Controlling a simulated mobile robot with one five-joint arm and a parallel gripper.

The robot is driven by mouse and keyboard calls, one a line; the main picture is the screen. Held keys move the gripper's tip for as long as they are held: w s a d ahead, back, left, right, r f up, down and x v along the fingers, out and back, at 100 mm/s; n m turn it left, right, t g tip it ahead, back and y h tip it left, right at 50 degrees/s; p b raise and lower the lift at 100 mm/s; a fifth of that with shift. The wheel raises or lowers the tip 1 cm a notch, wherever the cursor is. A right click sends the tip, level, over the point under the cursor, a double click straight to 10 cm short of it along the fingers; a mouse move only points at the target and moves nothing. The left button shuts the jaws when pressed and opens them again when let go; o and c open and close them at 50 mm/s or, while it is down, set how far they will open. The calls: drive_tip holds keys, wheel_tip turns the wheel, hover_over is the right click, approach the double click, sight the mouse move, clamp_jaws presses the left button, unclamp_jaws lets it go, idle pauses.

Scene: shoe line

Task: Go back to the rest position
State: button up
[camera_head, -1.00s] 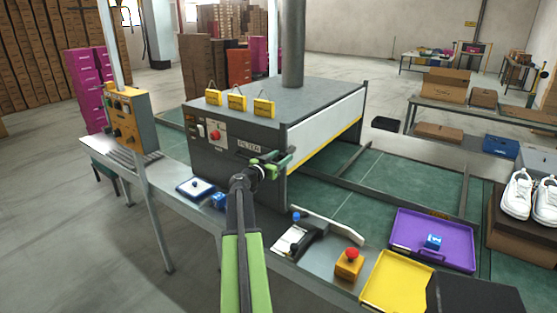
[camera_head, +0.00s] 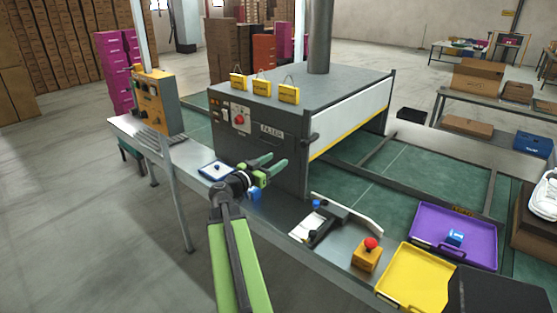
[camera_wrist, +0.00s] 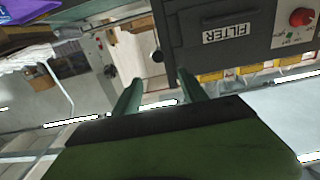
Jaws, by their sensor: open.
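My gripper (camera_head: 268,168) is open, its green fingers spread and nothing between them. In the head view it is in front of the grey machine's front face, above the metal table. The grey machine (camera_head: 262,147) carries a FILTER label, which also shows in the wrist view (camera_wrist: 228,33). In the wrist view my gripper's fingers (camera_wrist: 158,92) point toward the machine, with empty space between them. A small blue object (camera_head: 254,195) on the table is partly hidden behind my arm.
On the table are a white-and-blue pad (camera_head: 217,170), a stapler-like device (camera_head: 318,225), an orange emergency-stop box (camera_head: 367,255), a yellow tray (camera_head: 410,291) and a purple tray (camera_head: 478,226). A yellow control box (camera_head: 158,101) stands at the left. The floor at left is clear.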

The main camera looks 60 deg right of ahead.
idle(0.3)
drive_tip(key=w+a+n+t+p, duration=0.1)
drive_tip(key=w+a+n+t, duration=0.15)
drive_tip(key=w+a, duration=0.55)
drive_tip(key=w+a+n+t, duration=0.1)
drive_tip(key=w+a+t, duration=0.2)
drive_tip(key=w+a, duration=0.55)
drive_tip(key=w+a+f+n+t+y+p, duration=0.1)
drive_tip(key=w+a+f+y, duration=0.25)
drive_tip(key=w+a, duration=0.35)
drive_tip(key=w+a+f+n+t+y, duration=0.2)
drive_tip(key=w+a+f, duration=0.25)
drive_tip(key=a, duration=0.45)
drive_tip(key=s+a+f+n+g+y, duration=0.1)
drive_tip(key=a+f+n+y, duration=0.3)
drive_tip(key=a, duration=0.6)
drive_tip(key=s+a+f+n+g+y, duration=0.1)
drive_tip(key=s+a+f+n+y, duration=0.2)
drive_tip(key=a, duration=0.8)
drive_tip(key=s+a+f+n+g+y, duration=0.2)
drive_tip(key=a+f+n+y, duration=0.3)
drive_tip(key=a, duration=0.5)
drive_tip(key=shift+s+a+f+n+p, duration=0.35)
drive_tip(key=shift+f+n, duration=0.25)
drive_tip(key=shift+n, duration=0.65)
